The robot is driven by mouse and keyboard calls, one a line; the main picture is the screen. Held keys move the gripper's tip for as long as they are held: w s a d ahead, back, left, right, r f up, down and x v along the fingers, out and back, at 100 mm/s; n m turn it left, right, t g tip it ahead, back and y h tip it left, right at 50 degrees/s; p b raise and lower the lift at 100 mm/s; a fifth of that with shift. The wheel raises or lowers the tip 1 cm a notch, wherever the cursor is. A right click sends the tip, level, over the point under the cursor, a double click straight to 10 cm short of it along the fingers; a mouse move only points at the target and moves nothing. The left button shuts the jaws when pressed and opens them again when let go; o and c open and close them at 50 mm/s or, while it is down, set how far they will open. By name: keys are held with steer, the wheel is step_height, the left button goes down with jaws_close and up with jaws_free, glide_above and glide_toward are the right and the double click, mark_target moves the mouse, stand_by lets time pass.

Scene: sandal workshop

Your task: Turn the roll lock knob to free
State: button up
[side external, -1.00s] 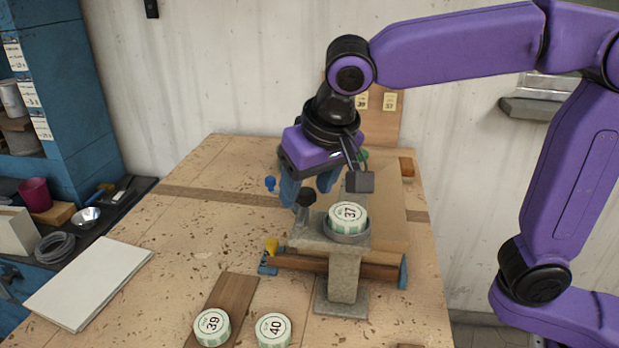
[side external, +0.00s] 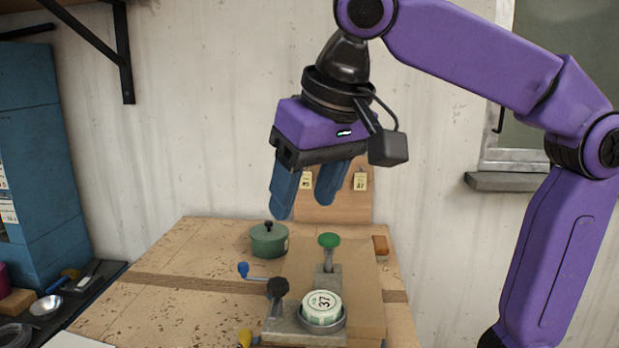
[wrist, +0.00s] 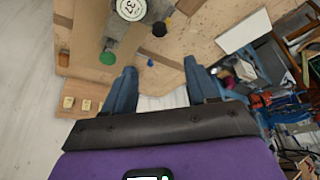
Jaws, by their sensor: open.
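A green knob (side external: 328,240) tops a short post at the back of a grey fixture (side external: 281,327). A black knob (side external: 278,287) stands at the fixture's left, and a blue-ended lever (side external: 243,269) sticks out farther left. A yellow knob (side external: 245,338) is cut off at the lower edge. No label shows which is the roll lock knob, and I cannot read any setting. My gripper (side external: 305,206) is open and empty, well above the table and the knobs. In the wrist view my gripper (wrist: 160,68) has the green knob (wrist: 107,58) and black knob (wrist: 159,29) beyond its fingers.
A round tin marked 37 (side external: 322,306) sits in the fixture's cup. A green lidded pot (side external: 269,240) stands behind on the table (side external: 180,257). A tagged board (side external: 333,207) leans at the wall. A blue cabinet (side external: 40,150) is left. Air around my gripper is free.

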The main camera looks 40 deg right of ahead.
steer(key=shift+v, duration=0.75)
steer(key=s+d+f+n+g, duration=0.1)
steer(key=d+f+n, duration=0.3)
steer(key=f, duration=0.3)
steer(key=s+d+f+n+g, duration=0.1)
steer(key=d+f+n, duration=0.2)
steer(key=f, duration=0.4)
steer(key=s+d+f+n+g, duration=0.2)
steer(key=s+d+f+n, duration=0.3)
steer(key=s+d+f, duration=0.8)
steer(key=shift+s+d+f+n, duration=0.3)
steer(key=shift+f+n, duration=0.1)
steer(key=shift+f, duration=0.35)
